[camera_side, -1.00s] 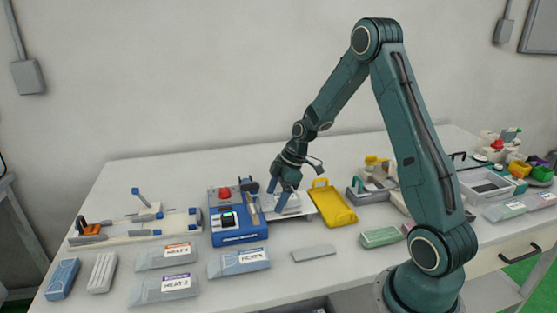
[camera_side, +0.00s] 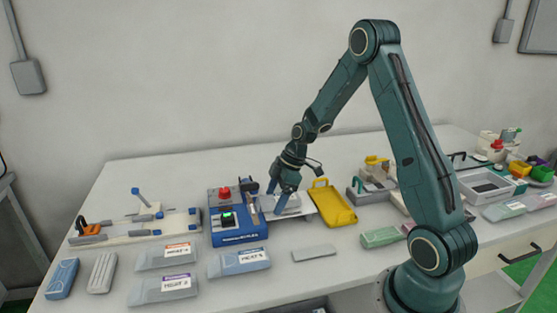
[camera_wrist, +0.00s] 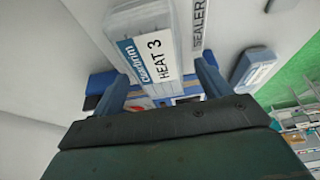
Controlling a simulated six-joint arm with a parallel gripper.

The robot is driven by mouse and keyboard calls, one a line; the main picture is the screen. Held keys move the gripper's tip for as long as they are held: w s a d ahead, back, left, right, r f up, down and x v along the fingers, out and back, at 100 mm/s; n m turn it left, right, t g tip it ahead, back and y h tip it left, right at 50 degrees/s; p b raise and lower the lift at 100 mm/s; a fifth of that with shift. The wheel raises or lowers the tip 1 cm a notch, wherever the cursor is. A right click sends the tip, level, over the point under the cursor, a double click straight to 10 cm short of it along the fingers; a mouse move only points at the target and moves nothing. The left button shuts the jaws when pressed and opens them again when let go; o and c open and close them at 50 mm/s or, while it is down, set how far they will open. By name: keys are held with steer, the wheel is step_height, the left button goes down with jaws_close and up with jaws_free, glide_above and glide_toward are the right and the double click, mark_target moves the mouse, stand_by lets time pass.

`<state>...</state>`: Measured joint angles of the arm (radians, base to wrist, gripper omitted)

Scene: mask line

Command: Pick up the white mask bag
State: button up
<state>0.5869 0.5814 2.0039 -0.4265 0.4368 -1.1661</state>
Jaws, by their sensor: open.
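A whitish bag (camera_side: 292,204) lies on a thin white plate (camera_side: 306,216) beside the blue machine. My gripper (camera_side: 284,197) points down at this bag, with its open fingers at or beside its left part. I cannot tell whether they touch it. In the wrist view my gripper (camera_wrist: 160,72) shows two blue fingers spread apart. A pale bag with a label reading HEAT 3 (camera_wrist: 150,48) fills the upper middle there, in line with the gap. I cannot tell if it is the bag on the plate.
The blue machine (camera_side: 240,225) with a red button stands close left of my gripper. A yellow tray (camera_side: 334,204) is close right. Several labelled bags, one of them light blue (camera_side: 238,263), lie along the front. A flat grey piece (camera_side: 314,253) lies in front.

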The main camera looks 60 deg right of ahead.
mark_target(269, 199)
steer(key=shift+f, duration=0.2)
steer(key=shift+c, duration=0.3)
steer(key=c, duration=1)
steer(key=shift+r, duration=0.1)
steer(key=shift+r, duration=0.65)
step_height(269, 199, up, 3)
steer(key=shift+f, duration=0.1)
steer(key=s+a, duration=1.2)
steer(key=shift+s+a+f, duration=0.1)
steer(key=shift+s+a, duration=0.25)
steer(key=shift+a, duration=0.05)
